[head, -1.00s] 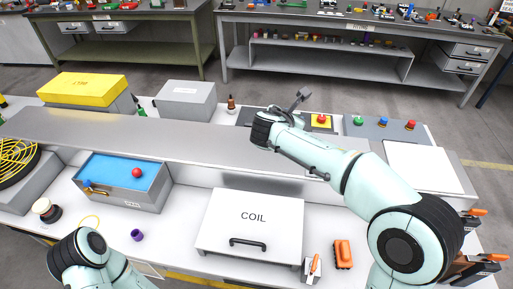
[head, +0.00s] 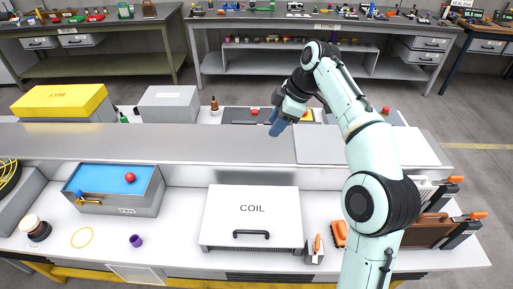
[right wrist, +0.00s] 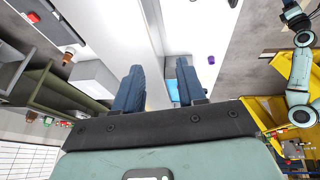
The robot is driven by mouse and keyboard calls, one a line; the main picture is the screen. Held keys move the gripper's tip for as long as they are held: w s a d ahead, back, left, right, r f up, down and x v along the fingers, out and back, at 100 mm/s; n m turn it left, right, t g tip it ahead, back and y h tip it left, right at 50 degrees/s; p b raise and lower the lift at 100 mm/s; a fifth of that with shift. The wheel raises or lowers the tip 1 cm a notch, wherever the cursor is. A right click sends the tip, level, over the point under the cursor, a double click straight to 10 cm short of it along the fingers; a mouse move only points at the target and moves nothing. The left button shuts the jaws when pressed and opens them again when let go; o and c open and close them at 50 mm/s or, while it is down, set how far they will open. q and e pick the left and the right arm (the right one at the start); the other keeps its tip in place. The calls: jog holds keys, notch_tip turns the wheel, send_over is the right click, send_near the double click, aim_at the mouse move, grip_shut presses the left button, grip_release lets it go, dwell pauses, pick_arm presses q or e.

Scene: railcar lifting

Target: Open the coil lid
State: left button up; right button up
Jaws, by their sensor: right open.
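The coil lid (head: 225,206) is a white, flat cover marked COIL on the front bench. It lies shut on its box. Its black handle (head: 251,234) is near the front edge. My right gripper (head: 280,124) is above and behind the lid, over the far side of the bench, with its fingers pointing down. In the right wrist view its two blue fingers (right wrist: 158,88) stand apart with nothing between them. It is well away from the handle. My left gripper does not show in the head view.
A blue-topped case (head: 112,178) with a red ball stands left of the coil box. A purple cup (head: 136,241) and a yellow ring (head: 82,237) lie in front of it. A small clamp (head: 316,250) and an orange block (head: 339,234) stand close on the lid's right.

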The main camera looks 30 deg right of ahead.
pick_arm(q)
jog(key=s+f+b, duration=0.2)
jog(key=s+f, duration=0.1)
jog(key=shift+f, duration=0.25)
pick_arm(e)
jog(key=x, duration=1.1)
jog(key=shift+s+a+f, duration=0.1)
jog(key=c, duration=0.7)
grip_shut()
grip_release()
jog(key=o, duration=0.7)
